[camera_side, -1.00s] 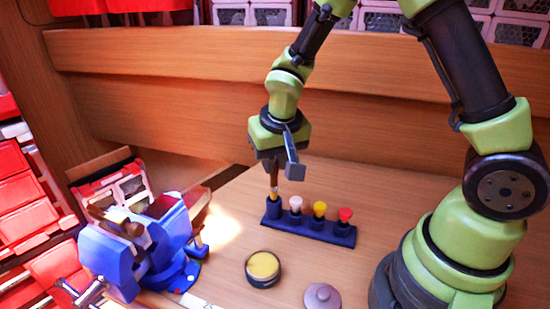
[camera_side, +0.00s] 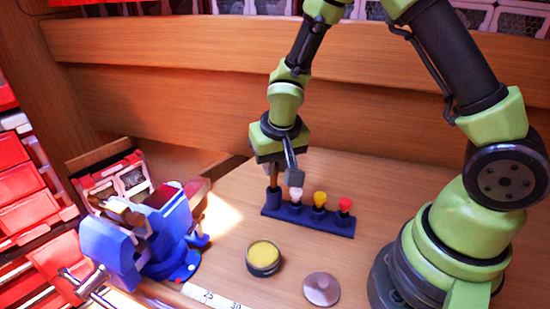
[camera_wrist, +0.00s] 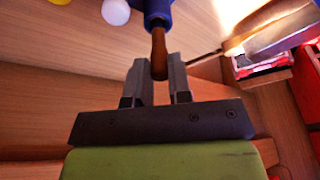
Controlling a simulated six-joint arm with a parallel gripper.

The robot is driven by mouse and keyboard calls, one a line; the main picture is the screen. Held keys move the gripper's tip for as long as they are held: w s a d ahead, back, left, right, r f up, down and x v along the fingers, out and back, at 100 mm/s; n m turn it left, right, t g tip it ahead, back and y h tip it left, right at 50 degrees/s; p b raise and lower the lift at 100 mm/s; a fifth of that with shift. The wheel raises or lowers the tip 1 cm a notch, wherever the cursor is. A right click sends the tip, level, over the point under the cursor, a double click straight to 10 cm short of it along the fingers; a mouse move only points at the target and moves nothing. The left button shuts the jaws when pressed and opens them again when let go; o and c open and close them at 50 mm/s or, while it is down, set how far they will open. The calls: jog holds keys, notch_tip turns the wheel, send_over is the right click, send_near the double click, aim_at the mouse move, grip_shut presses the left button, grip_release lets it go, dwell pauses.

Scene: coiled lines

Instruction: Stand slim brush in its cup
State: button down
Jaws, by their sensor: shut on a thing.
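The slim brush has a brown handle (camera_wrist: 158,48), which also shows in the side view (camera_side: 274,178). Its lower end is inside the left-end cup (camera_side: 273,196) of a dark blue rack (camera_side: 310,219); the bristles are hidden. In the wrist view the handle runs straight into the blue cup (camera_wrist: 157,10). My gripper (camera_wrist: 160,72) is shut on the upper handle, with a finger on each side. In the side view my gripper (camera_side: 279,170) is just above the cup, and the brush looks about upright.
White (camera_side: 296,194), yellow (camera_side: 320,198) and red (camera_side: 345,204) tops stand in the rack's other cups. A tin with yellow contents (camera_side: 263,257) and a round lid (camera_side: 322,289) lie in front. A blue vise (camera_side: 150,240) stands left. The table right of the rack is clear.

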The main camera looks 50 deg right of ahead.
jog(key=shift+f, duration=1)
jog(key=c, duration=1)
grip_release()
jog(key=shift+o, duration=0.2)
jog(key=shift+r, duration=3)
jog(key=v, duration=1)
